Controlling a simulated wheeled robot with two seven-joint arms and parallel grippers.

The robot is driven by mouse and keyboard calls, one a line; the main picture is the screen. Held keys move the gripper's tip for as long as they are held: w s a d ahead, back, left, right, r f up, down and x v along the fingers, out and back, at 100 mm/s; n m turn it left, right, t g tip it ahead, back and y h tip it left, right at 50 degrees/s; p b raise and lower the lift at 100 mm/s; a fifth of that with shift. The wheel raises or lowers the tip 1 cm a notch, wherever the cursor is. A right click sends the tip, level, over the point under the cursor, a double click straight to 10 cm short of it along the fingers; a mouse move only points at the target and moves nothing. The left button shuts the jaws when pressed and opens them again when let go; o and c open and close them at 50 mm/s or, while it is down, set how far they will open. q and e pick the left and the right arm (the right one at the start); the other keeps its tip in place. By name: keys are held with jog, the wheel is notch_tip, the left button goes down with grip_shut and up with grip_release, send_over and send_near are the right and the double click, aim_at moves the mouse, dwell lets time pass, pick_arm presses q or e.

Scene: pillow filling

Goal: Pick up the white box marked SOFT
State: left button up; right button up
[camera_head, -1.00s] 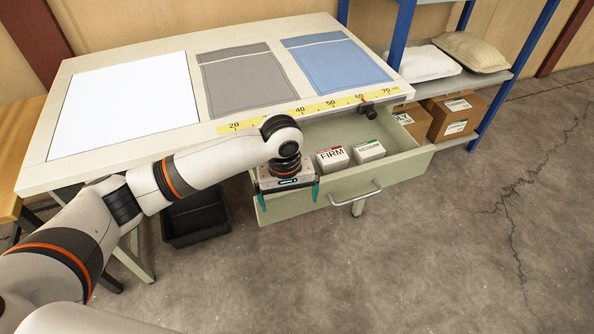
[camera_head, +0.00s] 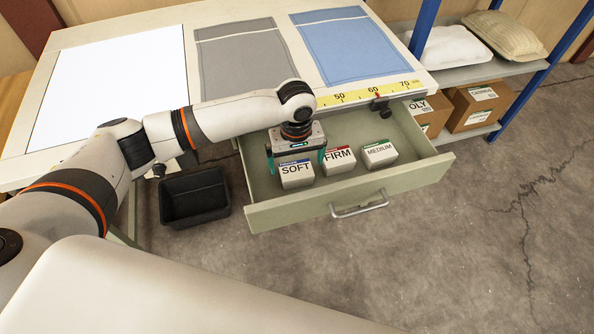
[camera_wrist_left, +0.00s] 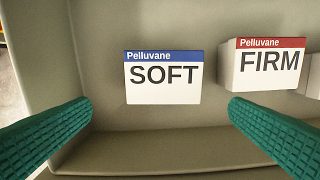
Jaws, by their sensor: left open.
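The white box marked SOFT (camera_head: 296,175), with a blue band along its top edge, sits in the open drawer at the left of a row of boxes. It also shows in the left wrist view (camera_wrist_left: 163,80), lying ahead of and between the two green fingers. My left gripper (camera_head: 297,164) is open over the drawer, just behind the SOFT box in the head view. In the left wrist view its fingers (camera_wrist_left: 160,128) are spread wide with nothing between their tips. My right gripper is not in view.
The FIRM box (camera_head: 339,159), with a red band, stands close right of the SOFT box, and the MEDIUM box (camera_head: 379,153) is further right. The drawer's front wall (camera_head: 300,214) and sides surround them. A black bin (camera_head: 195,198) is on the floor at left.

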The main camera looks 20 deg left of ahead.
aim_at(298, 174)
pick_arm(q)
jog(key=shift+f, duration=0.7)
jog(key=shift+w+f, duration=0.1)
jog(key=shift+f, duration=0.25)
jog(key=shift+w+f, duration=0.1)
jog(key=shift+f, duration=0.2)
jog(key=shift+w+d+f, duration=0.1)
jog(key=shift+f, duration=2.3)
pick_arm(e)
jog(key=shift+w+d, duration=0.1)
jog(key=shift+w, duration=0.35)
pick_arm(q)
jog(key=shift+c, duration=0.6)
jog(key=c, duration=0.9)
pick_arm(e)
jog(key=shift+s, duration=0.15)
